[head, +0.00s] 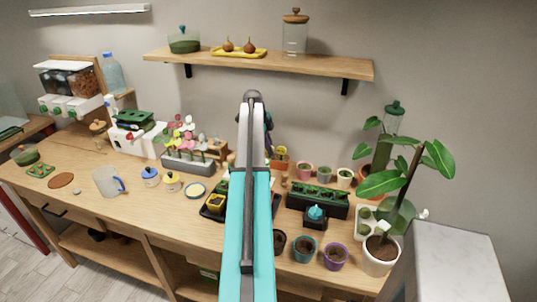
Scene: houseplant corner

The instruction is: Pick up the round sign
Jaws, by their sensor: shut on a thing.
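My own arm rises through the middle of the head view and hides what lies behind it. My gripper is hidden behind the arm, so I cannot see its fingers or anything in them. I cannot make out a round sign for certain. A flat brown disc (61,180) lies on the left part of the wooden table (135,205). A small round dish or disc with a blue rim (196,190) lies nearer the middle, just left of the arm. I cannot tell whether either one is a sign.
A glass mug (107,182) and a planter of flowers (187,163) stand left of my arm. Right of it are a black seedling tray (318,201), a purple pot (335,256) and a large potted plant (380,255). A shelf (260,66) hangs above. The table's left front is fairly clear.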

